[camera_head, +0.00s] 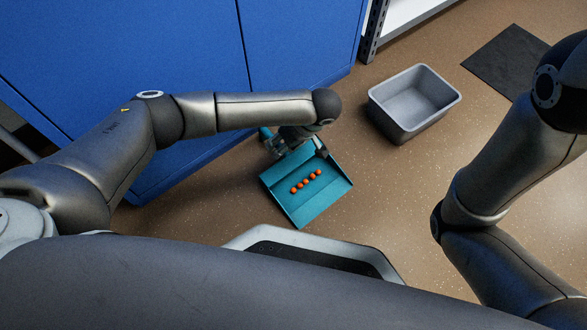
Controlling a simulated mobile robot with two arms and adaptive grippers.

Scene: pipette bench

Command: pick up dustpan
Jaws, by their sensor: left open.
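A teal dustpan (328,192) lies on the brown floor in the middle of the head view, in front of the blue cabinet. Several small orange pieces (306,181) lie in a row in its pan. Its handle (265,132) shows at the back left, partly hidden by my gripper. My left gripper (285,146) is at the handle end of the dustpan, below my left wrist. It is open; whether its fingers straddle or touch the handle is too small to tell. My right arm comes in at the right, and its gripper is out of the picture.
A grey open bin (413,101) stands on the floor to the right of the dustpan and looks empty. The blue cabinet (190,45) closes off the back left. A dark mat (510,61) and a shelf (400,18) are at the back right. The floor between dustpan and bin is clear.

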